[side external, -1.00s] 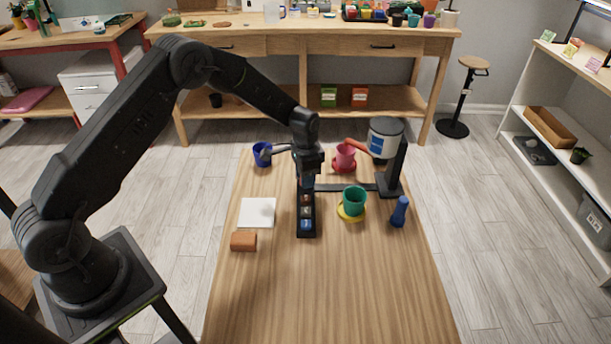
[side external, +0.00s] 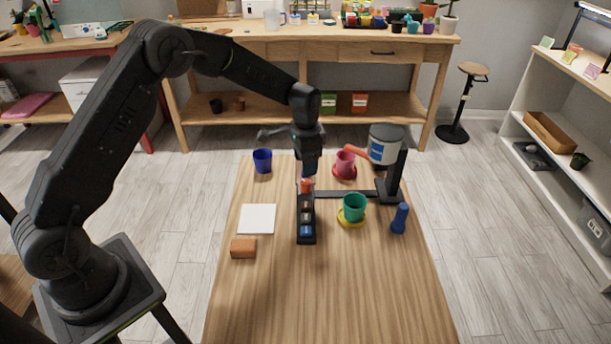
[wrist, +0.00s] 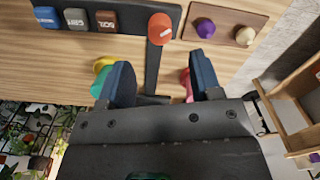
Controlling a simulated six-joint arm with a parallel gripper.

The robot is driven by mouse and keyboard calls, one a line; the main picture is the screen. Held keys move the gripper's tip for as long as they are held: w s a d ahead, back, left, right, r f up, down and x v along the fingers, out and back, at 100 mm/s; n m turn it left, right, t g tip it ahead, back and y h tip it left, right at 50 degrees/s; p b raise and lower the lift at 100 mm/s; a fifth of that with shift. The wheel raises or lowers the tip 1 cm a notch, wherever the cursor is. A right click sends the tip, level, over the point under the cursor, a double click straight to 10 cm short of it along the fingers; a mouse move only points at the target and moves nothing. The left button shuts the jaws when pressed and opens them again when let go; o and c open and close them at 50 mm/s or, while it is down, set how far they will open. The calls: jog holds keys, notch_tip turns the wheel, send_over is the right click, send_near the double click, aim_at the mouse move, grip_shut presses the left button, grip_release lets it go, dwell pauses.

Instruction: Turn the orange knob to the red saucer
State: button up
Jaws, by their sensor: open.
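The orange knob (side external: 306,184) sits at the far end of a black panel (side external: 306,239). In the wrist view the orange knob (wrist: 160,25) has a small pale mark on its face. My gripper (side external: 310,173) is above the knob, open and apart from it. In the wrist view its fingers (wrist: 161,64) are spread with nothing between them. The red saucer (side external: 345,175) is right of the knob under a pink pot (side external: 345,160). Part of the red saucer (wrist: 184,76) shows past the right finger. An orange-red spout (side external: 356,152) reaches toward the pink pot.
The reservoir (side external: 385,144) stands on a black post at right. A green pot (side external: 355,204) sits on a yellow saucer (side external: 344,221). A blue bottle (side external: 400,217), blue cup (side external: 262,160), white sheet (side external: 257,219) and orange-brown block (side external: 243,248) are around. The near table is clear.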

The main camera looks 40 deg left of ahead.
aim_at(305, 182)
notch_tip(305, 182, up, 6)
jog(key=shift+r, duration=0.15)
dwell(0.3)
jog(key=s+d+r+n+t, duration=0.3)
jog(key=s+r, duration=1.3)
jog(key=s+d+n+t, duration=0.1)
jog(key=s+n+t, duration=0.1)
jog(key=s, duration=1.4)
jog(key=shift+f+t, duration=0.15)
jog(key=shift+t, duration=0.15)
